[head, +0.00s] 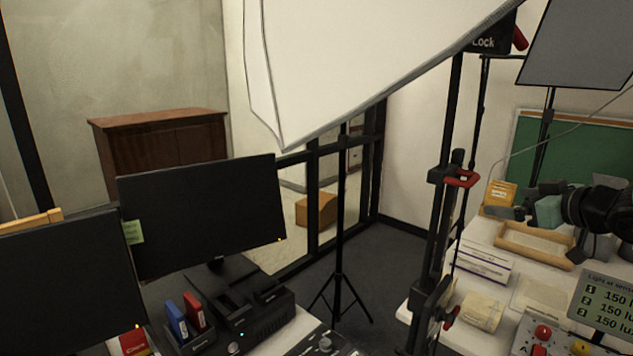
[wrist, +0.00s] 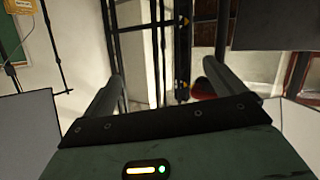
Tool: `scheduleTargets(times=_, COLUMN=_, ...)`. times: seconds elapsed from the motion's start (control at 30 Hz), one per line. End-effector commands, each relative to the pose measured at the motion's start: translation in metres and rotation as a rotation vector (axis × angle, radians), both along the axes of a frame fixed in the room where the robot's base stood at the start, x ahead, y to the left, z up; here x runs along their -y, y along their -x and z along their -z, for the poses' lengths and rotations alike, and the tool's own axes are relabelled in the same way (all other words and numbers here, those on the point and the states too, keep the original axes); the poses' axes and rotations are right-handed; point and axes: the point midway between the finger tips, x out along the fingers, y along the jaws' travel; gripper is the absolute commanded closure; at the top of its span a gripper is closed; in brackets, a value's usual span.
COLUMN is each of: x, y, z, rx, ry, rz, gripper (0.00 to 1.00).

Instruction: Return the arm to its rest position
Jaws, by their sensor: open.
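My gripper (head: 514,206) is at the right of the head view, with its green body and dark wrist above the right-hand table. It points to the left and looks held in the air. In the wrist view my gripper (wrist: 163,82) shows its two grey fingers spread wide apart, with nothing between them. Part of my arm is cut off by the right edge of the head view.
Below my gripper are a wooden tray (head: 534,245), a white box (head: 480,263) and a control panel (head: 560,338). A black stand (head: 446,200) rises left of it. A large white softbox (head: 350,60) hangs above. Two monitors (head: 205,215) stand at left.

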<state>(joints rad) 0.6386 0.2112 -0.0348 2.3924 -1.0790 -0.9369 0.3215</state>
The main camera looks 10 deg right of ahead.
Motion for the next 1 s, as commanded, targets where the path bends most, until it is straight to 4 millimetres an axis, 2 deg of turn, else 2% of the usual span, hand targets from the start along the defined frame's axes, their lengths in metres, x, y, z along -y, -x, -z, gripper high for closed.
scheduleTargets(times=0.03, x=-0.011, y=-0.005, z=0.007, rx=-0.055, ry=0.021, rz=0.049, gripper=0.05)
scheduleTargets(times=0.13, x=-0.026, y=-0.003, z=0.027, rx=-0.192, ry=0.046, rz=0.158, gripper=0.05)
scheduleTargets(times=0.27, x=-0.056, y=0.020, z=0.056, rx=-0.406, ry=0.050, rz=0.260, gripper=0.05)
scheduleTargets(times=0.37, x=-0.087, y=0.049, z=0.077, rx=-0.589, ry=0.034, rz=0.301, gripper=0.05)
scheduleTargets(times=0.53, x=-0.149, y=0.116, z=0.103, rx=-0.907, ry=-0.013, rz=0.301, gripper=0.05)
scheduleTargets(times=0.6, x=-0.176, y=0.148, z=0.109, rx=-1.041, ry=-0.037, rz=0.276, gripper=0.05)
scheduleTargets(times=0.67, x=-0.214, y=0.156, z=0.104, rx=-1.056, ry=0.025, rz=0.166, gripper=0.05)
scheduleTargets(times=0.7, x=-0.237, y=0.166, z=0.102, rx=-1.074, ry=0.063, rz=0.101, gripper=0.05)
scheduleTargets(times=0.8, x=-0.286, y=0.197, z=0.097, rx=-1.113, ry=0.158, rz=-0.051, gripper=0.05)
scheduleTargets(times=0.9, x=-0.321, y=0.231, z=0.092, rx=-1.143, ry=0.250, rz=-0.177, gripper=0.05)
scheduleTargets(times=1.0, x=-0.341, y=0.258, z=0.090, rx=-1.163, ry=0.319, rz=-0.263, gripper=0.05)
